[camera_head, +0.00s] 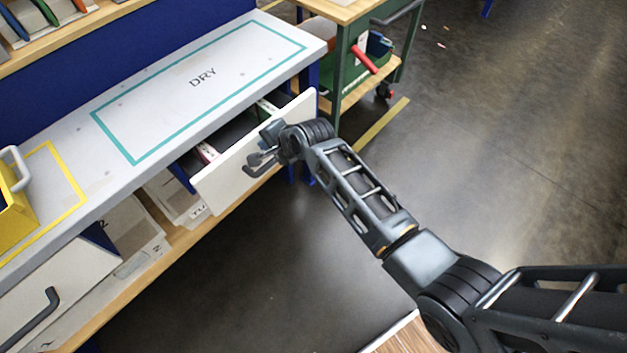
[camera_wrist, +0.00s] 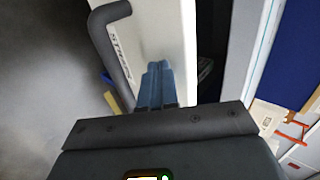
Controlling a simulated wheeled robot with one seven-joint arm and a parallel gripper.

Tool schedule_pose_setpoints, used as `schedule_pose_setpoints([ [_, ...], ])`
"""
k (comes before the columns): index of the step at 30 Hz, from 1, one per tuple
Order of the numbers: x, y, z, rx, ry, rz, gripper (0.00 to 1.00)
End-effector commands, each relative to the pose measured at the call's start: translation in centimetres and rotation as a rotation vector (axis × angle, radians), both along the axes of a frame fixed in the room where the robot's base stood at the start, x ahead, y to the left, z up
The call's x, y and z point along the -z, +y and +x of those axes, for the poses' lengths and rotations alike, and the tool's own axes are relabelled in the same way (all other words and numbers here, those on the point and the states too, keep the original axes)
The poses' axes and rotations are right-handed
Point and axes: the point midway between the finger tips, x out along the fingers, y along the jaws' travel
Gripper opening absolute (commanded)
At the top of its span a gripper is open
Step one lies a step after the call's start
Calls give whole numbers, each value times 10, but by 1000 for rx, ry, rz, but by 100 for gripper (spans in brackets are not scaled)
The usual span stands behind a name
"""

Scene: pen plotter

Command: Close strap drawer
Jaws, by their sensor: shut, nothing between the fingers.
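The strap drawer (camera_head: 238,172) is a white-fronted drawer under the bench top, and it stands partly open with dark space and some contents showing inside. Its dark handle (camera_head: 262,166) is on the front, partly behind my gripper. In the wrist view the white drawer front (camera_wrist: 165,30) bears a label that seems to read "STRAP", and the dark handle (camera_wrist: 112,45) stands to the left of the fingers. My gripper (camera_wrist: 155,82) is shut and empty, with its fingertips at the drawer front beside the handle. I cannot tell whether they touch it. It also shows in the head view (camera_head: 268,140).
The bench top (camera_head: 75,125) has a teal rectangle marked "DRY". A yellow bin (camera_head: 14,210) stands at its left end. Another drawer (camera_head: 55,290) with a dark handle is at lower left. A green cart (camera_head: 340,75) stands past the bench's right end.

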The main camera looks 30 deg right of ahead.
Motion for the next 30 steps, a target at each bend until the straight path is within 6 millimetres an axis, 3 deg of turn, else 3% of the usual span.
schedule_pose_setpoints([
  [6, 3, 11, 39, -4, -2, 0, 0],
  [15, 2, 20, 75, -1, -1, 0, 0],
  [30, -1, 25, 91, -1, -5, 1, 0],
])
